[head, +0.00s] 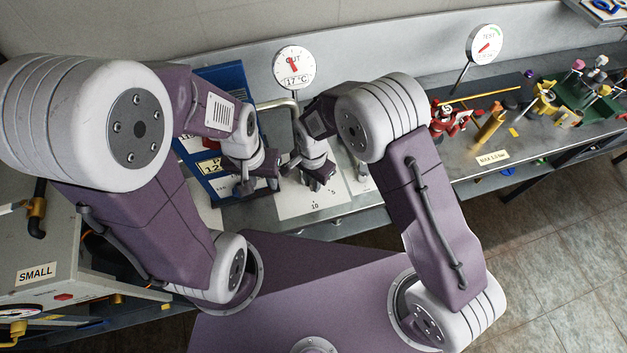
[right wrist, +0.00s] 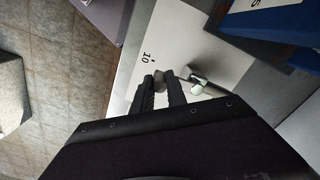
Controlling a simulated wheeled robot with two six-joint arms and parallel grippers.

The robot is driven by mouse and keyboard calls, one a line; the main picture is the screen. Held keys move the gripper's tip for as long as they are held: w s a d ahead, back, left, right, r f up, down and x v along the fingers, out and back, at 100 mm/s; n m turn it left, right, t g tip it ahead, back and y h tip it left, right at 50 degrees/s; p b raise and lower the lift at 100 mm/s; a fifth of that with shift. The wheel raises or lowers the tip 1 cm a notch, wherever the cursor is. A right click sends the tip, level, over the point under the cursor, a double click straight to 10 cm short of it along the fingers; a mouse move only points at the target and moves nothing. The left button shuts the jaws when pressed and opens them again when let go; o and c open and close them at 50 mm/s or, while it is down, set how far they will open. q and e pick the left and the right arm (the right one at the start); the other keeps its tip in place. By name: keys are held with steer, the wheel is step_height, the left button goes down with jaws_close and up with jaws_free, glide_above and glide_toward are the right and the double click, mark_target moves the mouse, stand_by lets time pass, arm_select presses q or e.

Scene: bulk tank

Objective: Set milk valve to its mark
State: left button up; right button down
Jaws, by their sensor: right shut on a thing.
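The milk valve's white scale plate (head: 299,203) lies on the bench, with dots and the number 10 at its front. In the right wrist view the plate (right wrist: 172,32) shows the 10 beside my fingers. My right gripper (right wrist: 160,88) is shut on the grey valve handle (right wrist: 195,81), which shows between and just beyond the fingertips. In the head view my right gripper (head: 312,178) is over the plate and hides most of the valve. My left gripper (head: 259,184) is just left of the plate, by a blue board; its jaw gap is unclear.
A round OUT gauge (head: 294,67) reading 17 °C stands behind. The blue board (head: 222,90) is behind my left arm. A second gauge (head: 484,44), red and yellow fittings and a green tray (head: 580,100) are on the right. A grey SMALL box (head: 40,255) is at left.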

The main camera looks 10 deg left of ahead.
steer(key=shift+a, duration=0.2)
steer(key=shift+r+m, duration=0.1)
steer(key=shift+m, duration=0.2)
steer(key=c, duration=1.3)
jaws_free()
step_height(320, 180, up, 9)
steer(key=p, duration=0.7)
steer(key=shift+r+p, duration=0.1)
steer(key=shift+p, duration=0.3)
